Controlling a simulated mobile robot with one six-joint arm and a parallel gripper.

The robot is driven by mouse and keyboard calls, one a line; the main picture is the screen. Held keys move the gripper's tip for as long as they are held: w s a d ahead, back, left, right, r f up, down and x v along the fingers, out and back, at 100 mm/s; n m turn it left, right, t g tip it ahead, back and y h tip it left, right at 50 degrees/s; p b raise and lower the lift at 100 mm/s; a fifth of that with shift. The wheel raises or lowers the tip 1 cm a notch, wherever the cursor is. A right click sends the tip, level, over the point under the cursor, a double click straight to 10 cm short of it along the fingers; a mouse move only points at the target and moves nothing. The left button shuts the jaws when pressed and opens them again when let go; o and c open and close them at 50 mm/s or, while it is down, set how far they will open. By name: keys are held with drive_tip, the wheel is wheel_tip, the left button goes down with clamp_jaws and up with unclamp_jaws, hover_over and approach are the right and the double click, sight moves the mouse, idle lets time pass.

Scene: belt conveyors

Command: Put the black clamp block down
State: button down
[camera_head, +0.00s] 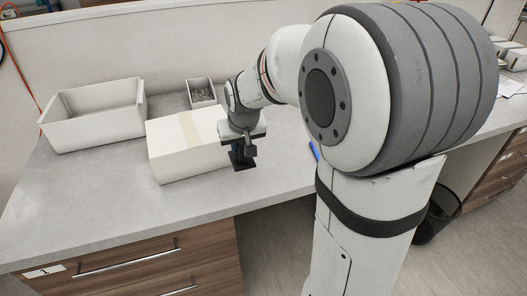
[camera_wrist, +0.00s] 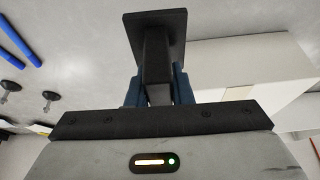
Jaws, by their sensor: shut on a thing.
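The black clamp block (camera_wrist: 157,60) shows in the wrist view between the two blue fingers of my gripper (camera_wrist: 158,85). It has a flat, wide plate at its far end. My gripper is shut on its narrower middle part. In the head view my gripper (camera_head: 241,145) points down over the grey table, just right of a closed white box. The black clamp block (camera_head: 241,161) hangs below it, close to the table top. I cannot tell whether it touches the table.
The closed white box (camera_head: 182,150) with a tan tape strip stands directly left of my gripper. An open white bin (camera_head: 95,123) and a small bin of metal parts (camera_head: 201,93) stand farther back. A blue pen-like thing (camera_head: 314,150) lies to the right. The front table strip (camera_head: 130,215) is clear.

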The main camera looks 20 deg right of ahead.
wheel_tip(320, 180, down, 8)
drive_tip(key=shift+f+p, duration=0.1)
drive_tip(key=shift+p, duration=0.3)
drive_tip(key=shift+f, duration=0.1)
drive_tip(key=c, duration=1.3)
unclamp_jaws()
